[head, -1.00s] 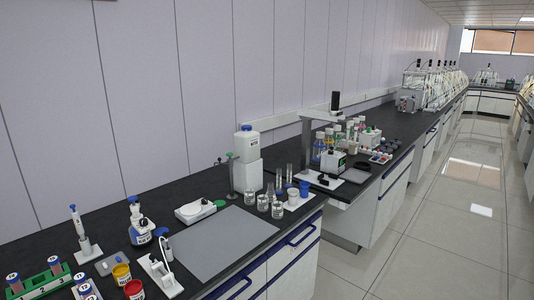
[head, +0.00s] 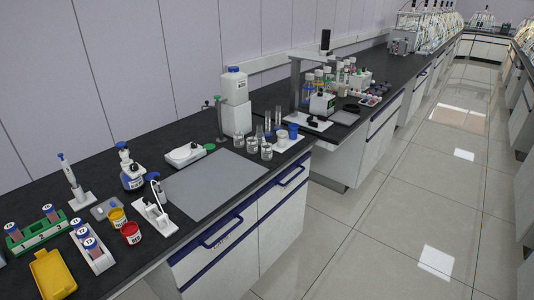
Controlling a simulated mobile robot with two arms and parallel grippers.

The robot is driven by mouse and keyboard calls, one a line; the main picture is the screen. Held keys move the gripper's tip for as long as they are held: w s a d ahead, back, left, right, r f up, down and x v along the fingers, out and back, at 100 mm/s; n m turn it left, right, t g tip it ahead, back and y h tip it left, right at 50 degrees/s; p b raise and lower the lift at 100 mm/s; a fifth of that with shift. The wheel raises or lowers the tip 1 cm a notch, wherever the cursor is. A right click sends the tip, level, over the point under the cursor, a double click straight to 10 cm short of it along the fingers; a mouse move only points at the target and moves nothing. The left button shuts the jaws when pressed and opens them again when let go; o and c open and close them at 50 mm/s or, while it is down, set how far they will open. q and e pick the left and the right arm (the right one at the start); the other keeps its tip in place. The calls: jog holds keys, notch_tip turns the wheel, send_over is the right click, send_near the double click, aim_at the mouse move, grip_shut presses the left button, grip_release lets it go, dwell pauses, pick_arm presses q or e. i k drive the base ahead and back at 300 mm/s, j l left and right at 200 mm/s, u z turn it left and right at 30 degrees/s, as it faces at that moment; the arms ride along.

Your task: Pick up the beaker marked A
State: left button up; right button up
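Several small glass beakers with clear contents stand together near the right end of the near bench in the head view. One beaker (head: 252,144) is at the left, one (head: 266,151) at the front, and one (head: 268,138) behind. Any letters on them are too small to read, so I cannot tell which is marked A. Neither of my grippers is in view.
A grey mat (head: 215,182) lies clear left of the beakers. The floor (head: 400,220) is open at right.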

aim_at(267, 152)
jog(key=i, duration=0.9)
jog(key=j+u, duration=0.05)
jog(key=j, duration=0.05)
